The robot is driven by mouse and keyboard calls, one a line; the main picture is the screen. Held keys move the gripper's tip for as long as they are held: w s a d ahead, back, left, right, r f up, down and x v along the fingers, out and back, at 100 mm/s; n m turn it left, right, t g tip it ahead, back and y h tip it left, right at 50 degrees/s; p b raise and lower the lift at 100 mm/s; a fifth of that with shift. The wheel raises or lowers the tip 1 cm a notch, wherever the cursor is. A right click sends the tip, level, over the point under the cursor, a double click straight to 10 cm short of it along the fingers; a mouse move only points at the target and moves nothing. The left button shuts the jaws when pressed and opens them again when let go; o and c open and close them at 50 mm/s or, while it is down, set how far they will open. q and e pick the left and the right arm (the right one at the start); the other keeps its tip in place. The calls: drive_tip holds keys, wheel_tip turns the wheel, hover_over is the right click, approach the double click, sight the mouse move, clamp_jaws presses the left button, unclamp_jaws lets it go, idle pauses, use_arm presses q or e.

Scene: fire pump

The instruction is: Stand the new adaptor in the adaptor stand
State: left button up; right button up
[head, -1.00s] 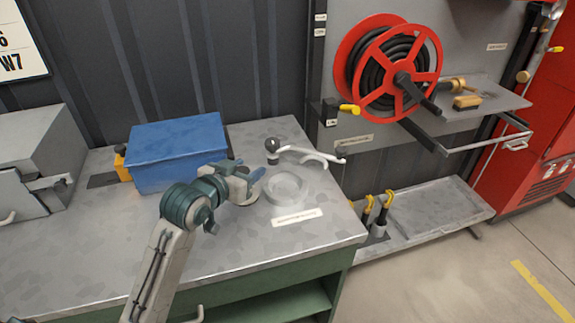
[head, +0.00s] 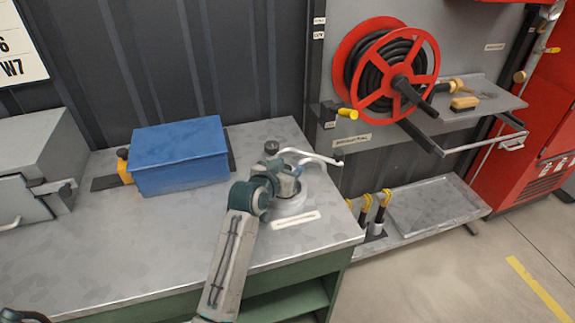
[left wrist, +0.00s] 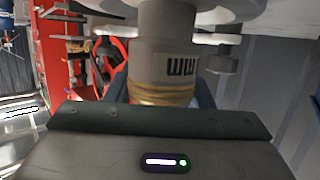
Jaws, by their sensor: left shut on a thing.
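The adaptor shows in the left wrist view as a grey cylinder (left wrist: 165,62) with a dark-marked label, a brass-coloured band and side lugs. My left gripper (head: 284,178) is shut on it, over the round grey adaptor stand (head: 292,208) at the right end of the bench. The gripper hides most of the adaptor and much of the stand in the head view. I cannot tell whether the adaptor touches the stand. My right gripper is not in view.
A label (head: 296,220) is in front of the stand. A blue box (head: 180,157) stands to the left on the bench (head: 130,240). A red hose reel (head: 390,75) hangs behind right.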

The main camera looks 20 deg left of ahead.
use_arm(q)
drive_tip(key=shift+w+f, duration=0.1)
drive_tip(key=shift+f, duration=0.05)
drive_tip(key=o, duration=1.2)
drive_tip(key=shift+c, duration=0.2)
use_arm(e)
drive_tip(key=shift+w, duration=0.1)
use_arm(q)
drive_tip(key=b+v, duration=0.1)
drive_tip(key=v, duration=1.1)
drive_tip(key=shift+b, duration=0.4)
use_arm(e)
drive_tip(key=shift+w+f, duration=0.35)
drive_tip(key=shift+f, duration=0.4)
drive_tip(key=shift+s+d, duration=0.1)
